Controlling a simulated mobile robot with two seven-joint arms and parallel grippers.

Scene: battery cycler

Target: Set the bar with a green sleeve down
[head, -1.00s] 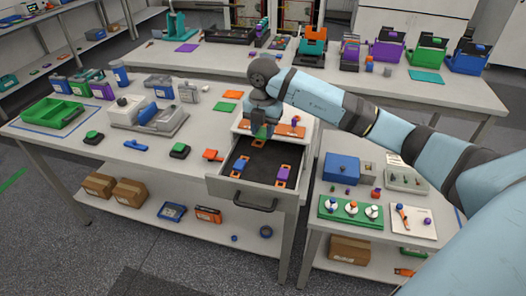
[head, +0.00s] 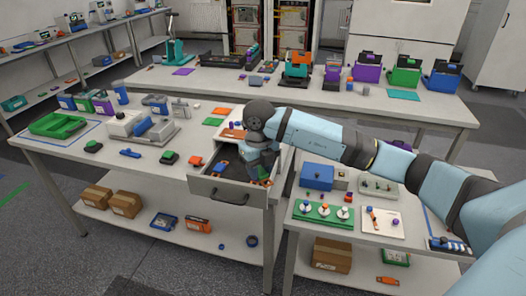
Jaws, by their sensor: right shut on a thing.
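My right gripper (head: 262,172) reaches down into the open drawer (head: 226,190) under the left table's right end. It is shut on a small orange bar with a green sleeve (head: 265,182), which shows at its fingertips near the drawer's right side. The gripper hides much of the bar, and I cannot tell if the bar touches the drawer floor. An orange bar with a blue sleeve (head: 222,167) lies in the drawer to the left. My left gripper is not in view.
An orange piece (head: 196,160) lies on the tabletop left of the drawer. A blue box (head: 317,176) and a green tray with round white pieces (head: 323,212) stand on the right table. The drawer's front left is bare.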

